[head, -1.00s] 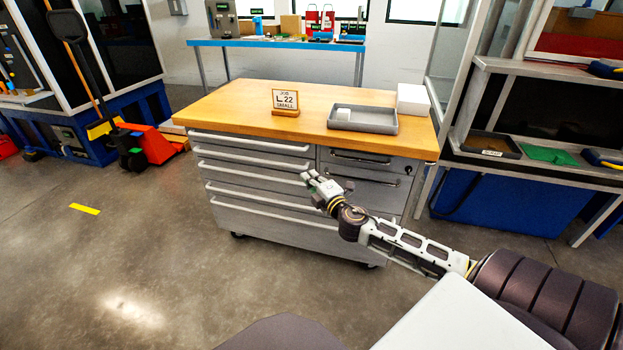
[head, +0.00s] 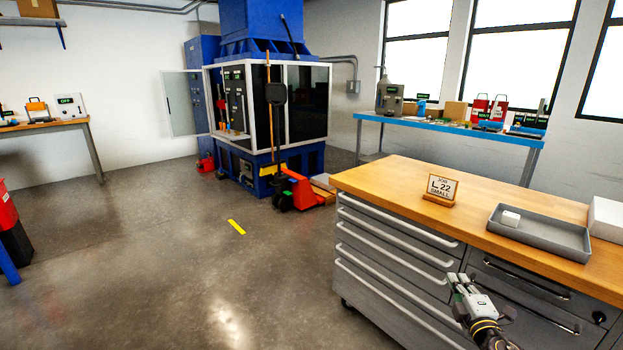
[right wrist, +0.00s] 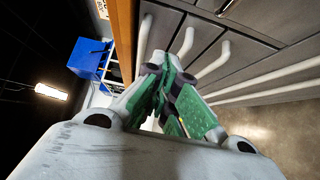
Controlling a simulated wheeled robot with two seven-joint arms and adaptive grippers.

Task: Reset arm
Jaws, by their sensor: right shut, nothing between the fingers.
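My right gripper (head: 463,285) is in front of the drawer fronts of the grey workbench cabinet, below its wooden top (head: 395,178). In the right wrist view its green-padded fingers (right wrist: 172,82) are together with nothing between them, and drawer handles lie beyond. My left gripper is not in view.
A blue-framed machine (head: 265,100) stands at the back, with a red pallet jack (head: 297,190) by it. A blue bench (head: 455,127) holding several items is behind the cabinet. The floor to the left is open, with a yellow strip (head: 236,227).

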